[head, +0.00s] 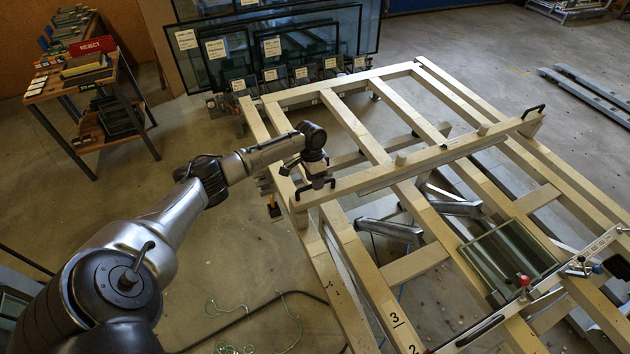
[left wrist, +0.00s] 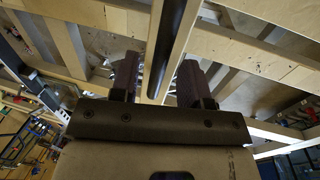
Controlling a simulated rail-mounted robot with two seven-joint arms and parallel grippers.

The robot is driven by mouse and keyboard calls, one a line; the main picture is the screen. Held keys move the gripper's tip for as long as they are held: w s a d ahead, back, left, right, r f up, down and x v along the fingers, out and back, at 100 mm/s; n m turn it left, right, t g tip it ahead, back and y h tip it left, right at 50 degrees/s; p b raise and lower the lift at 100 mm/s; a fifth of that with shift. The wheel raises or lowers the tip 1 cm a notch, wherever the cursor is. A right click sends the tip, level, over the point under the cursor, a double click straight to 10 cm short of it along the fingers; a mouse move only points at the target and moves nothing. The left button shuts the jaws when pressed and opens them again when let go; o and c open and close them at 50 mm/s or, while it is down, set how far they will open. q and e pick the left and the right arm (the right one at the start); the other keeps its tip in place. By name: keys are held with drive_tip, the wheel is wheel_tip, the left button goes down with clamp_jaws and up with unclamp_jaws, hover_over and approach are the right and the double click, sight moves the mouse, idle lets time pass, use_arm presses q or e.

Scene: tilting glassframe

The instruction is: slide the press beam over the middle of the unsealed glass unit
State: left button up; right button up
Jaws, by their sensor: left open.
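The press beam (head: 430,157) is a long pale bar lying across the slats of the tilted frame, with a black handle at each end. The glass unit (head: 508,256) is a dark greenish pane lying lower on the frame, to the right of and apart from the beam. My left gripper (head: 317,182) is at the beam's left-end handle, pointing down. In the left wrist view its two open fingers (left wrist: 160,68) stand either side of the dark handle bar (left wrist: 172,40). Whether they touch it cannot be told. My right gripper is not seen.
The wooden slatted frame (head: 378,295) fills the right. A metal bar with red and blue knobs (head: 540,287) lies by the glass unit. Glass sheets (head: 275,50) stand behind the frame. A work table (head: 75,75) is at the back left. Floor at left has a green cord (head: 240,340).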

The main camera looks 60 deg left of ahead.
use_arm(q)
drive_tip(key=shift+f, duration=0.35)
clamp_jaws()
drive_tip(key=shift+d, duration=0.1)
idle(0.4)
